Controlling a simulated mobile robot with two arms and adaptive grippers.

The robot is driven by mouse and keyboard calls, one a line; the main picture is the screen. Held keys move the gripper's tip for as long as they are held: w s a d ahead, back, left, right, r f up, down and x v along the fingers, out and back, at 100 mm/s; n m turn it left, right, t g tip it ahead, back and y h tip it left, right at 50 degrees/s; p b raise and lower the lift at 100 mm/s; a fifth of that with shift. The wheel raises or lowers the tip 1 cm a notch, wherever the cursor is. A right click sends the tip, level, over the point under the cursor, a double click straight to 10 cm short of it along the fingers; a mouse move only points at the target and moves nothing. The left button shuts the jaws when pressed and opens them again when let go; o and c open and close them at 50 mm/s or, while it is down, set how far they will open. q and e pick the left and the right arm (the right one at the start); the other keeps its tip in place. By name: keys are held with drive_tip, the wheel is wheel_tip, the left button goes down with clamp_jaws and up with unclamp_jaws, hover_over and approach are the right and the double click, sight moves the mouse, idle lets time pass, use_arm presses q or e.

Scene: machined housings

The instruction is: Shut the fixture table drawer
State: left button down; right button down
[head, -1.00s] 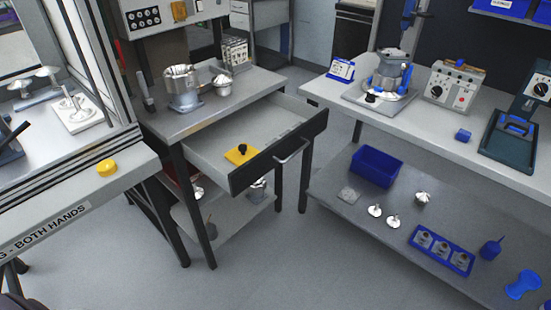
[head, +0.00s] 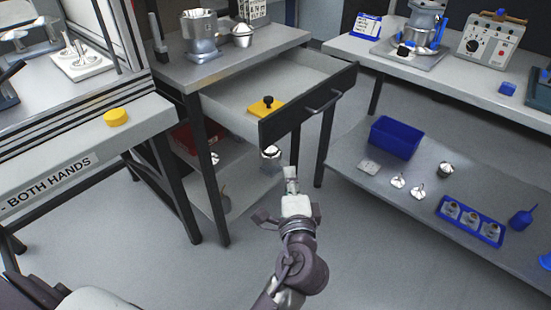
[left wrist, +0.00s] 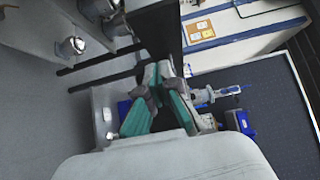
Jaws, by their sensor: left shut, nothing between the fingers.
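The fixture table (head: 245,58) has its drawer (head: 235,107) pulled well out, with a dark front panel (head: 307,107) and a metal bar handle (head: 324,102). A yellow plate with a black knob (head: 266,107) lies inside the drawer. My left gripper (head: 290,177) is shut and empty, in front of and below the drawer front in the head view, apart from the handle in the picture. In the left wrist view its teal fingers (left wrist: 160,85) are together, close to a dark panel edge at the top. My right gripper is not in view.
A yellow button (head: 116,117) sits on the bench at left. The right bench's lower shelf (head: 350,190) holds a blue bin (head: 396,137) and a blue tray (head: 470,221). Metal housings (head: 200,35) stand on the fixture table. The floor before the drawer is clear.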

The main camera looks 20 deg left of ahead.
use_arm(q)
approach(274, 131)
drive_tip(key=w+d, duration=0.1)
drive_tip(key=w, duration=0.3)
drive_tip(key=a, duration=0.1)
drive_tip(key=w+a+p, duration=0.1)
drive_tip(key=a, duration=0.1)
drive_tip(key=shift+w, duration=0.2)
drive_tip(key=shift+w+a, duration=0.1)
drive_tip(key=shift+a, duration=0.15)
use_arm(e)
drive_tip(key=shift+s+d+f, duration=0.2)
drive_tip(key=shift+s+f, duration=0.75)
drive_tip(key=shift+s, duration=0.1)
use_arm(q)
drive_tip(key=shift+w, duration=0.1)
